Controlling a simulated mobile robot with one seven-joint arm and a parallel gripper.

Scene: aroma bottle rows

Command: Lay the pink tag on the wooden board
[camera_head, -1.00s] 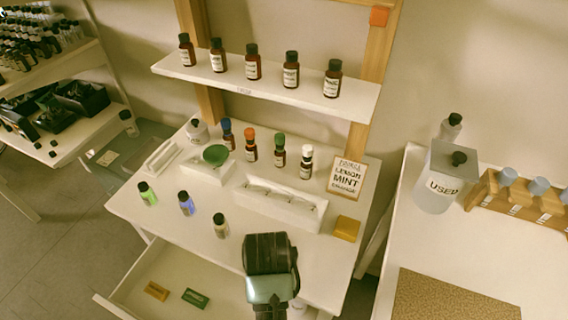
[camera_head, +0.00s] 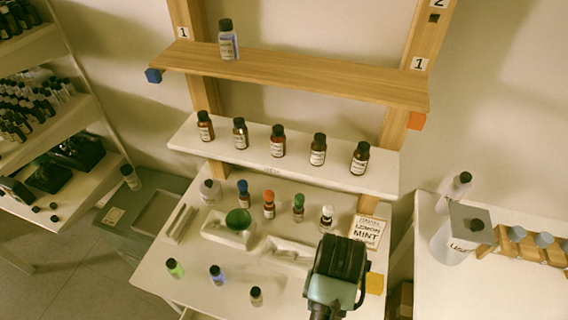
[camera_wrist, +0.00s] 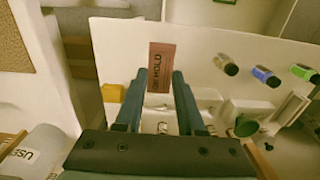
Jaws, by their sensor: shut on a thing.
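The pink tag (camera_wrist: 161,67), printed "HOLD", is between the fingertips of my gripper (camera_wrist: 160,78) in the wrist view. My gripper is shut on it. In the head view my gripper (camera_head: 340,262) is over the right part of the white table, and its dark body hides its fingertips and the tag. A wooden board (camera_head: 330,83) forms the upper shelf, marked 1 on its posts. One clear bottle with a dark cap (camera_head: 228,40) stands near its left end; the rest of it is bare.
A white shelf (camera_head: 218,146) with several brown bottles lies below the wooden board. The white table holds several capped bottles, a green bowl (camera_head: 238,219), a lemon-mint sign (camera_head: 368,232) and a yellow block (camera_head: 374,284). A grey "USED" container (camera_head: 460,238) stands at right.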

